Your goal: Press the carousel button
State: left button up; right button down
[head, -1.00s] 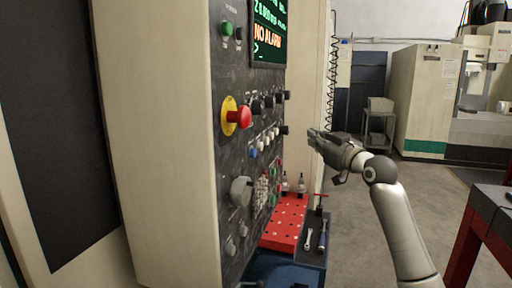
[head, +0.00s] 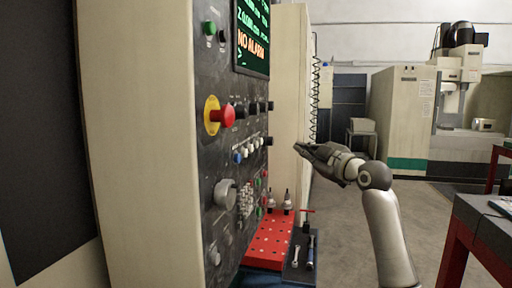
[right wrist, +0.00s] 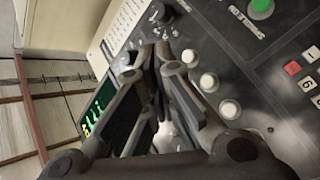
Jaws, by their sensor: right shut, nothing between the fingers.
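The control panel (head: 222,180) stands at left in the head view, with a row of small white buttons (head: 252,147) and a blue button (head: 238,157) below dark knobs. I cannot read which button is the carousel one. My right gripper (head: 301,150) is shut and empty, to the right of the panel in the head view, its fingers pointing left toward it. In the right wrist view the shut fingers (right wrist: 164,52) are in front of the panel beside a row of white buttons (right wrist: 209,82). Touch cannot be told. My left gripper is not in view.
A red emergency knob (head: 226,117) on yellow and a screen (head: 254,40) reading "NO ALARM" are on the panel. A red perforated tray (head: 268,240) with tools sits below. A red-legged table (head: 470,235) stands at right. Open floor lies behind my right arm.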

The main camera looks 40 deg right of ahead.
aim_at(256, 145)
jog(key=w+a+p, duration=0.4)
jog(key=w+a, duration=0.1)
jog(key=w, duration=0.2)
jog(key=shift+a, duration=0.25)
dwell(1.5)
jog(key=shift+w+a, duration=0.25)
jog(key=shift+w, duration=0.05)
